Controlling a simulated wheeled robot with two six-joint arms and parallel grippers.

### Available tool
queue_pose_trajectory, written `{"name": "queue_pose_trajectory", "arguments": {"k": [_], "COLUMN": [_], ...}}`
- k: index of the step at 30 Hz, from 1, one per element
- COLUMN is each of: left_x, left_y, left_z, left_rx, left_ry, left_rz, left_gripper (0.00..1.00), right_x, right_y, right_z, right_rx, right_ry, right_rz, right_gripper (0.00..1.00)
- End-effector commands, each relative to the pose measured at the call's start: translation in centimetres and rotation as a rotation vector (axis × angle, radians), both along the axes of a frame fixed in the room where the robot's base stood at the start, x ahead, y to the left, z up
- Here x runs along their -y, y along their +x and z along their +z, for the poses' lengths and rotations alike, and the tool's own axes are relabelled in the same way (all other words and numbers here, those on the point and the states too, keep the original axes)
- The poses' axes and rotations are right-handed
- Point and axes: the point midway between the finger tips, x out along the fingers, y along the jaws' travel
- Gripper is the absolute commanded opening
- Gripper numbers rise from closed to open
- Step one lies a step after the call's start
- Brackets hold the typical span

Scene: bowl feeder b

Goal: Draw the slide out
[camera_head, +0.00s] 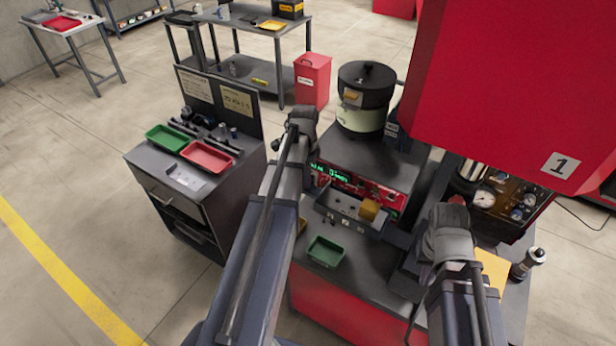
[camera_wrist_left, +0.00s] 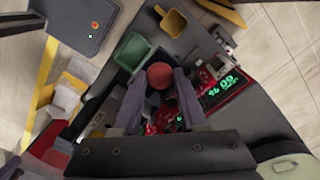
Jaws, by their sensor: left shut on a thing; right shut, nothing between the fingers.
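In the left wrist view a round red knob (camera_wrist_left: 159,74) sits between the two fingers of my left gripper (camera_wrist_left: 160,90), which is shut on it. What the knob is fixed to is hidden below the fingers, so I cannot tell how far out the slide is.
The bowl feeder (camera_head: 363,100) stands behind the panel. A grey tray with a yellow block (camera_head: 369,210) and a green tray (camera_head: 326,251) lie in front. A large red housing (camera_head: 510,80) overhangs the right. A cabinet with green and red trays (camera_head: 207,157) stands left.

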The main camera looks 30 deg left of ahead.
Motion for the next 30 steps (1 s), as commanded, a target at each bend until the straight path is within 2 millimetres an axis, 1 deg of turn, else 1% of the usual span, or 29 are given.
{"name": "queue_pose_trajectory", "arguments": {"k": [1, 5, 6, 13, 23, 26, 30], "left_x": [-0.4, -0.5, -0.5, -0.3, -0.2, -0.2, -0.2], "left_y": [0.1, 0.1, 0.1, 0.1, 0.1, 0.1, 0.1], "left_z": [0.0, 0.0, 0.1, 0.0, 0.2, 0.7, 2.0], "left_rx": [0.001, 0.002, 0.002, 0.002, 0.001, 0.001, 0.001], "left_ry": [0.009, 0.011, 0.011, 0.007, 0.005, 0.005, 0.005], "left_rz": [0.002, 0.002, 0.003, 0.002, 0.001, 0.001, 0.001], "left_gripper": [0.0, 0.0, 0.46, 0.71, 0.71, 0.71, 0.71], "right_x": [0.0, 0.0, 0.0, 0.0, 0.0, 0.0, 0.0], "right_y": [0.0, 0.0, 0.0, 0.0, 0.0, 0.0, 0.0], "right_z": [0.0, 0.0, 0.0, 0.0, 0.2, 0.7, 2.0], "right_rx": [0.0, 0.0, 0.0, 0.0, 0.0, 0.0, -0.001], "right_ry": [0.0, 0.0, 0.0, 0.0, 0.0, 0.0, 0.0], "right_rz": [0.0, 0.0, 0.0, 0.0, 0.0, 0.0, 0.001], "right_gripper": [0.0, 0.0, 0.0, 0.0, 0.0, 0.0, 0.0]}}
